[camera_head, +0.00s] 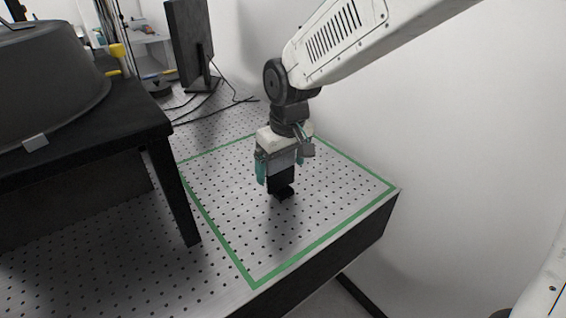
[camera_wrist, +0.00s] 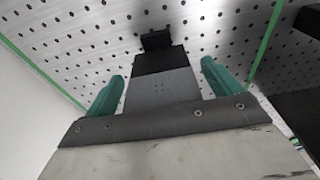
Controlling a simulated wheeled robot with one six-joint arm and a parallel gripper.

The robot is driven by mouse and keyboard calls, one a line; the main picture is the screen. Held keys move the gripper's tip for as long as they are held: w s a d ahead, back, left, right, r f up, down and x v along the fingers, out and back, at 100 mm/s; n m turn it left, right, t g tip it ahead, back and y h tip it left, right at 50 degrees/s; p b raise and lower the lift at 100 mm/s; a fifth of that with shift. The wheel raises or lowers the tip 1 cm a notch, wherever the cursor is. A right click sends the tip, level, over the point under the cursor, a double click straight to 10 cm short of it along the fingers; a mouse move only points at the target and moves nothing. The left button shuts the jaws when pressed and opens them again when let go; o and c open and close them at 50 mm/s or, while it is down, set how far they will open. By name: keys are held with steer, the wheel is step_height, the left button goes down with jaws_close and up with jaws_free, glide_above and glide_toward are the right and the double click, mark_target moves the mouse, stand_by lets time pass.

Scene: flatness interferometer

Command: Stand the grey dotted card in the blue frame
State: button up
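A grey panel with small dots (camera_wrist: 163,88), which looks like the grey dotted card, stands upright between my gripper's teal fingers (camera_wrist: 163,80). In the head view the grey panel (camera_head: 283,159) shows under my gripper (camera_head: 282,168). In the wrist view a narrow gap seems to show between each finger and the panel's edges, so the fingers appear open around it. A black section (camera_wrist: 160,62) continues beyond the grey part, towards a small black base (camera_wrist: 156,40) on the perforated table. I cannot tell whether the black section belongs to the card. I see no blue frame.
A green outline (camera_head: 222,237) marks an area of the perforated table (camera_head: 235,205) near its right corner; the area around my gripper is clear. A black stand (camera_head: 178,190) carrying a large dark round housing (camera_head: 50,75) is at the left. A monitor (camera_head: 188,42) stands behind.

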step_height(320, 180, up, 12)
steer(key=s+d, duration=0.1)
steer(key=shift+s+r, duration=0.15)
steer(key=shift+s, duration=0.1)
steer(key=shift+d, duration=0.15)
